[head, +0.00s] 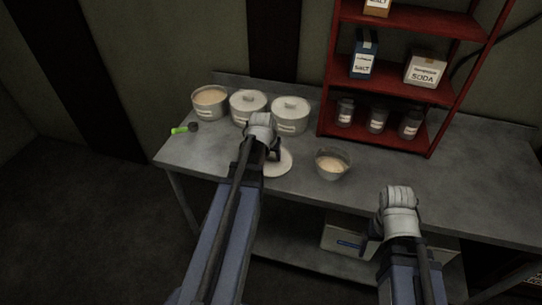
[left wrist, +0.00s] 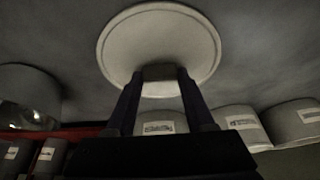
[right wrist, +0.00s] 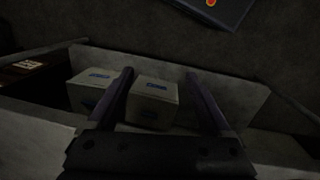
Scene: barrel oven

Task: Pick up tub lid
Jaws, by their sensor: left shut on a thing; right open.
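The round, pale tub lid (head: 280,166) is in the middle left of the head view, over the grey worktop. It fills the upper middle of the left wrist view (left wrist: 160,38). My left gripper (head: 272,155) is shut on the lid's knob, with its fingertips close together (left wrist: 160,75). I cannot tell whether the lid touches the worktop. An open tub (head: 209,103) with pale contents stands at the back left. Two lidded white tubs (head: 247,108) (head: 290,116) stand beside it. My right gripper (head: 371,240) is open and empty in front of the worktop.
A bowl (head: 333,165) with pale contents stands right of the lid. A green-handled scoop (head: 184,129) lies at the left edge. A red shelf (head: 395,89) with jars and boxes stands behind. White boxes (right wrist: 151,102) sit below the worktop (head: 440,180), which is clear at right.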

